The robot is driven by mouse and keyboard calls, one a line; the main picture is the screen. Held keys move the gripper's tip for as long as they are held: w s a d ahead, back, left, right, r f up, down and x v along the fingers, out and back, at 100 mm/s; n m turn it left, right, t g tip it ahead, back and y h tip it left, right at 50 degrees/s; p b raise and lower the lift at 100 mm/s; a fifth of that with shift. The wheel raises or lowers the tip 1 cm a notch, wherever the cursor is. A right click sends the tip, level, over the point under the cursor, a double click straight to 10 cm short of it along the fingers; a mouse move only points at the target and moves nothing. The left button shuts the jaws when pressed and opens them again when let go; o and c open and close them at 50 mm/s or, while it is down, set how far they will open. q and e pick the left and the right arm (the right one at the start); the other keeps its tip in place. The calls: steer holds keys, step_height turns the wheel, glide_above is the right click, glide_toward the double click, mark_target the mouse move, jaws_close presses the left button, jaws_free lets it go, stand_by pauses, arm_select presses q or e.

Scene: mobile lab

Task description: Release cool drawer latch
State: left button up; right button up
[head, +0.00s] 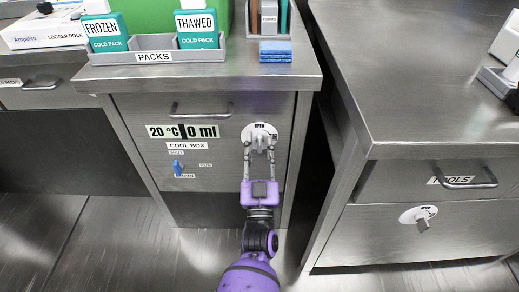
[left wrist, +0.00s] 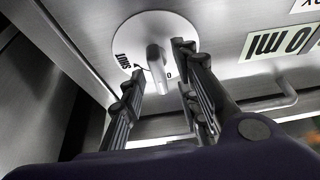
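The cool drawer latch (head: 261,132) is a round white plate with a grey lever on the front of the middle cabinet, right of the "COOL BOX" label. "OPEN" is printed at its top in the head view. In the left wrist view, the lever (left wrist: 156,62) stands out from the white plate (left wrist: 140,38), and "SHUT" shows at the plate's left. My left gripper (head: 256,146) is at the latch, its fingers open. In the left wrist view the fingertips (left wrist: 160,62) are on either side of the lever, with gaps visible. My right gripper is not in view.
A drawer handle (head: 201,113) sticks out above the labels. A blue slider (head: 178,168) is left of the latch. A packs tray (head: 110,57) and blue stack (head: 276,51) stand on top. The right cabinet has another latch (head: 420,216) and a tools handle (head: 470,182).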

arm_select(q)
step_height(320, 180, up, 9)
stand_by(0.3)
stand_by(0.4)
